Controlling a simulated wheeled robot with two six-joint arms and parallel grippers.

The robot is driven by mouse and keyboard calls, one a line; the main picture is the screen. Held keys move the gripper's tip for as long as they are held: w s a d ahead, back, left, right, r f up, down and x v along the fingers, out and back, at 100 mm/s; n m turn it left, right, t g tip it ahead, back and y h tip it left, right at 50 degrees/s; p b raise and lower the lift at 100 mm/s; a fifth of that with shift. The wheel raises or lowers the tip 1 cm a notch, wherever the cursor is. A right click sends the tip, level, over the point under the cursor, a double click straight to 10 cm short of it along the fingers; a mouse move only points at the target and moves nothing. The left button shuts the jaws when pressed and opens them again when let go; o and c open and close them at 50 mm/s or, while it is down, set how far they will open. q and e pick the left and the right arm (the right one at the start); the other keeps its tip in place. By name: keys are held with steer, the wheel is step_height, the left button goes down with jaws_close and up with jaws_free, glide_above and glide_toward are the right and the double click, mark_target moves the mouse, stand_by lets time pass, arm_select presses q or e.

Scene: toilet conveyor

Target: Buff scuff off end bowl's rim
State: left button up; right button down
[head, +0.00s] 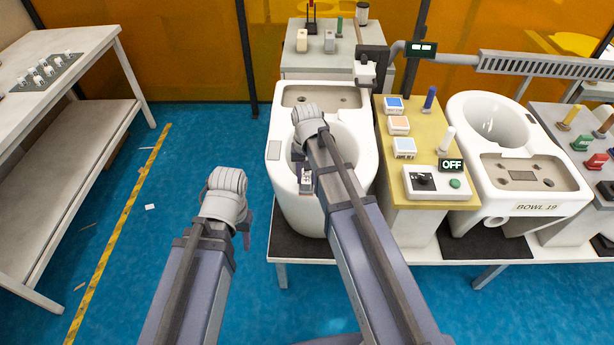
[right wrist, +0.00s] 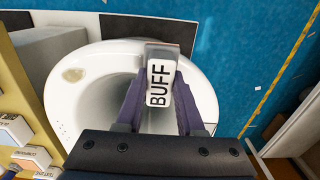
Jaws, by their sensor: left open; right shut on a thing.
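The end bowl (head: 282,187) is white and stands at the left end of the bench; its rim also shows in the right wrist view (right wrist: 205,98). A brownish scuff (right wrist: 73,74) marks the rim, left of the block in the right wrist view. In the head view my right arm seems to hide it. My right gripper (right wrist: 158,95) is shut on a block labelled BUFF (right wrist: 160,80), over the bowl's rim and apart from the scuff. I cannot tell whether the block touches the rim. My left gripper (head: 245,222) is open and empty, over the floor left of the bowl.
A yellow-topped stand (head: 432,130) right of the bowl carries several labelled pads and a control box (head: 435,184) reading OFF. Another bowl (head: 560,187), labelled BOWL 19, stands further right. A white shelf table (head: 75,110) is at far left. The blue floor between is mostly clear.

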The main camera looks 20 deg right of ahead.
mark_target(307, 176)
steer(key=shift+d+r+p, duration=0.1)
steer(key=shift+r+p, duration=1.65)
steer(key=shift+r, duration=0.45)
step_height(307, 176, up, 3)
steer(key=p, duration=0.3)
steer(key=shift+r, duration=0.1)
steer(key=shift+d, duration=0.1)
